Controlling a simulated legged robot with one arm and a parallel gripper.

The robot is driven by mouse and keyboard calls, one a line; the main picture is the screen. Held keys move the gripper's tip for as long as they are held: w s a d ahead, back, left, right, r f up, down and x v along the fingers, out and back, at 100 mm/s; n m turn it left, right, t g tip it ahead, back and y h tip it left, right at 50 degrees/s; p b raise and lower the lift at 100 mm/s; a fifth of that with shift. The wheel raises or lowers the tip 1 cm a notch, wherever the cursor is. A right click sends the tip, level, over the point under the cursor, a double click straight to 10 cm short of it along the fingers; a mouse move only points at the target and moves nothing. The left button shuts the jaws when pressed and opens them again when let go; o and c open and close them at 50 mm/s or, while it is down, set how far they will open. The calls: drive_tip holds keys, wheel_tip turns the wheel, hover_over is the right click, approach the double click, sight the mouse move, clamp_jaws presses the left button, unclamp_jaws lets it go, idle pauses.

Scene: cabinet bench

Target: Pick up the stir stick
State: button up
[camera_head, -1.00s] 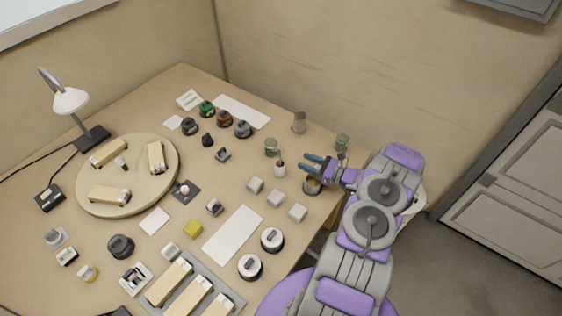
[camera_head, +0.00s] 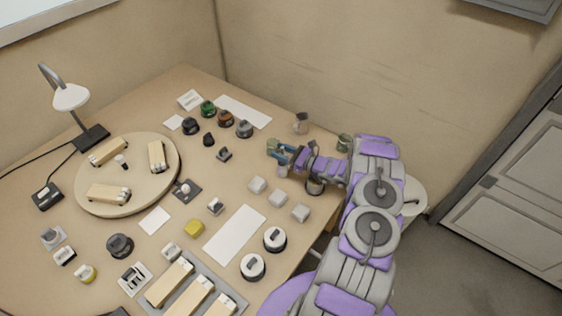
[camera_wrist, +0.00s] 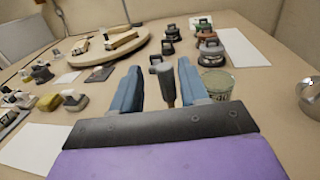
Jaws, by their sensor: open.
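My gripper (camera_head: 276,152) is at the right part of the bench, beside a greenish jar. In the wrist view my gripper (camera_wrist: 160,68) has its two blue fingers spread apart. A thin upright piece with a grey head and a brownish shaft, which looks like the stir stick (camera_wrist: 164,82), shows between the fingers with a gap on both sides. Its lower end is hidden behind the gripper's dark palm edge. In the head view my gripper covers the stick, and only part of the small pale holder (camera_head: 283,171) shows beneath.
The greenish jar (camera_wrist: 217,83) stands close to the right finger. A glass (camera_head: 301,123), a dark cup (camera_head: 315,185) and another jar (camera_head: 344,142) stand nearby. Grey blocks (camera_head: 278,197) lie in front. A round board (camera_head: 128,205) and lamp (camera_head: 71,98) are at left.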

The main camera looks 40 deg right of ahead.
drive_tip(key=shift+w+d, duration=0.1)
drive_tip(key=shift+w, duration=0.15)
drive_tip(key=shift+d+f, duration=0.15)
drive_tip(key=shift+d, duration=0.4)
drive_tip(key=shift+c, duration=0.8)
drive_tip(key=shift+a, duration=0.5)
clamp_jaws()
